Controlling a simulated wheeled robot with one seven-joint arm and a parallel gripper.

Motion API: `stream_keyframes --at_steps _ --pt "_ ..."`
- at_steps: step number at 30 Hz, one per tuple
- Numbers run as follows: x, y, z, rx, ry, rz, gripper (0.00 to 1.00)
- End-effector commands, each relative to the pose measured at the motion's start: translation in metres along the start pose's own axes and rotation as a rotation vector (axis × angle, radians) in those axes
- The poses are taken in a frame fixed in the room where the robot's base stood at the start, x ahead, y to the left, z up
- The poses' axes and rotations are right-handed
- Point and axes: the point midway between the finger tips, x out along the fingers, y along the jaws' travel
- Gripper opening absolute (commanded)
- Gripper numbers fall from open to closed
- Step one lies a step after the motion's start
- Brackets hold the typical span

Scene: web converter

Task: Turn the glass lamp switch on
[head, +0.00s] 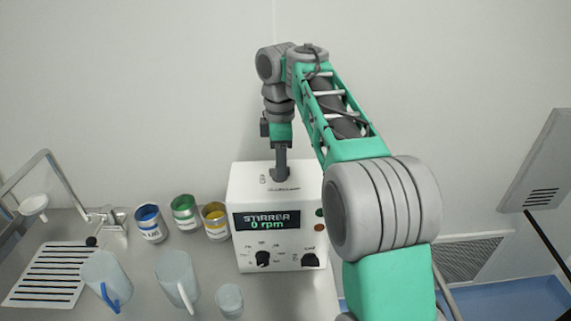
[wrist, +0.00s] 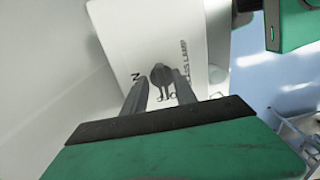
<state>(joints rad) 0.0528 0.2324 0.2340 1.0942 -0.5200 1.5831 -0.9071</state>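The white stirrer box (head: 250,190) stands on the bench, and its display reads 0 rpm. The glass lamp switch is a small dark knob (wrist: 162,74) on the box's top face, with partly hidden lettering ending in "LAMP" beside it. My gripper (head: 280,177) points down at this top face. In the wrist view, my gripper (wrist: 159,80) is open, its two fingers apart with the knob showing between the tips. I cannot tell whether either finger touches the knob. The switch is hidden by the gripper in the head view.
Blue (head: 149,224), green (head: 185,213) and yellow (head: 215,222) cans stand left of the box. Jugs (head: 176,279) and a cup (head: 229,300) stand at the front, near a slotted white plate (head: 47,274). A plain wall is behind.

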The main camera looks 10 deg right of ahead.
Motion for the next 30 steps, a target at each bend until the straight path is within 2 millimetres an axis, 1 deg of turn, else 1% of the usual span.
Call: stream_keyframes --at_steps 5,15,18,30 --pt "-0.001 -0.001 -0.001 -0.001 -0.001 0.0 0.34" --pt "0.004 0.004 0.005 0.0 0.002 -0.004 0.07" --pt "0.005 0.005 0.007 0.0 0.003 -0.007 0.0" --pt "0.01 0.006 0.011 0.003 0.001 -0.017 0.0"
